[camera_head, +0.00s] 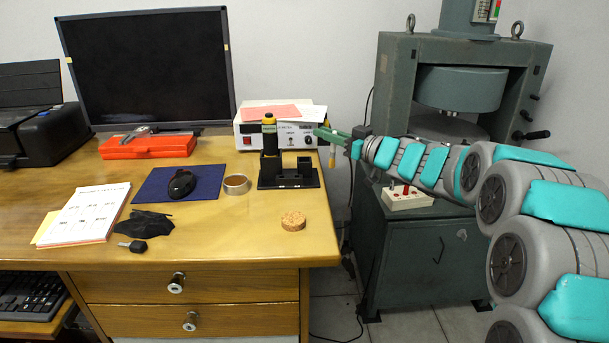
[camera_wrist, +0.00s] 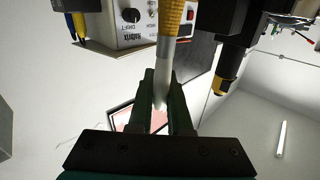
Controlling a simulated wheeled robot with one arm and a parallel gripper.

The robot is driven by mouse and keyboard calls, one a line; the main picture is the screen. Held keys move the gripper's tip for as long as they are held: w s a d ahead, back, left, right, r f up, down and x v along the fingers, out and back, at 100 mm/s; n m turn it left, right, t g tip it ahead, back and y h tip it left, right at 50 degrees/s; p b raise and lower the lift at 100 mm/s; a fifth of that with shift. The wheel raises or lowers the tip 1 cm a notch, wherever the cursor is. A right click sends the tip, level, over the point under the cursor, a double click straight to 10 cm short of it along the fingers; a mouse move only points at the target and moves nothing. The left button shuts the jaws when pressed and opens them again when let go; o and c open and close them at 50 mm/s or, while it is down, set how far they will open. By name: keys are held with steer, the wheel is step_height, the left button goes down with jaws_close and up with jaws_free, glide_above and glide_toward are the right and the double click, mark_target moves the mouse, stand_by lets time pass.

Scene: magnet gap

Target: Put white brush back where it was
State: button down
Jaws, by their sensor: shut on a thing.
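My gripper (camera_head: 321,132) is in the air to the right of the black holder, above the desk's right edge. It is shut on a slim brush with a pale shaft (camera_wrist: 163,70) and a yellow end (camera_wrist: 173,18). In the head view the yellow part of the brush (camera_head: 332,157) hangs below the fingers, roughly upright. The black holder (camera_head: 288,181) stands at the desk's right side. A black tool with a yellow top (camera_head: 269,120) stands upright in it. A black and yellow tool also shows in the wrist view (camera_wrist: 228,70), apart from the brush.
A white control box (camera_head: 280,132) with papers on top stands behind the holder. A tape roll (camera_head: 236,184), a blue pad (camera_head: 155,188) and a cork disc (camera_head: 293,221) lie nearby. A large grey-green machine (camera_head: 395,110) stands right of the desk. The front right desktop is mostly clear.

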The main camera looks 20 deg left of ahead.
steer(key=s+a+r, duration=0.3)
steer(key=a+r, duration=0.3)
steer(key=r, duration=0.2)
steer(key=shift+n, duration=0.3)
steer(key=f, duration=0.3)
steer(key=f+b, duration=0.1)
steer(key=f, duration=0.2)
steer(key=f+b, duration=0.1)
steer(key=f, duration=0.2)
steer(key=shift+s+a+f, duration=0.15)
steer(key=shift+a, duration=0.1)
steer(key=c, duration=0.8)
jaws_free()
steer(key=shift+f, duration=0.1)
steer(key=shift+c, duration=0.2)
steer(key=shift+d, duration=0.15)
steer(key=v, duration=1.1)
steer(key=shift+d+r, duration=0.25)
steer(key=shift+d, duration=0.1)
